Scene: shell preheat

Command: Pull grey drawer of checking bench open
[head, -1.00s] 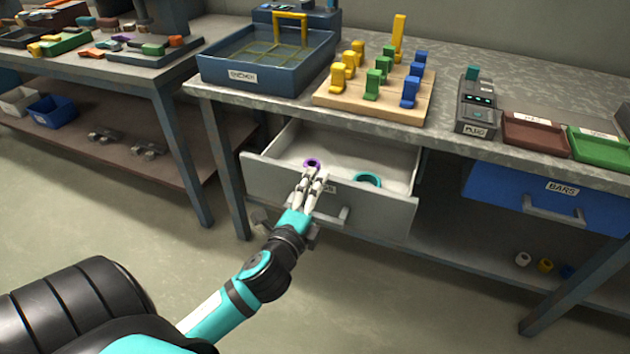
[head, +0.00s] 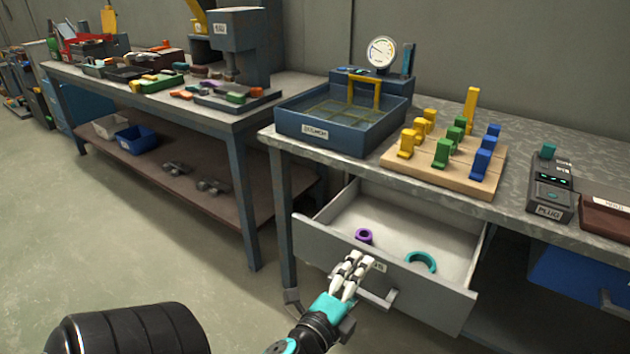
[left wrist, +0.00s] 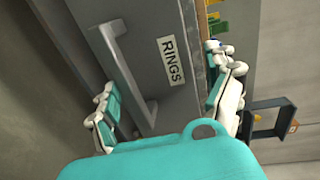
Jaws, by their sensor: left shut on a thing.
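The grey drawer (head: 440,300) of the checking bench stands open, pulled out below the bench top. Its front has a bar handle (head: 378,298), and a RINGS label shows in the left wrist view (left wrist: 174,61). A purple ring (head: 364,236) and a teal ring (head: 421,261) lie inside. My left gripper (head: 350,272) is at the drawer front, shut on the drawer. In the left wrist view its fingers (left wrist: 165,105) lie either side of the handle and front. The exact contact is partly hidden. My right gripper is not in view.
On the bench top (head: 380,172) stand a blue tray (head: 310,130), a wooden peg board (head: 450,180) and a plug device (head: 548,195). A blue drawer (head: 575,285) is at right. A bench leg (head: 284,230) stands left of the grey drawer. Floor at left is clear.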

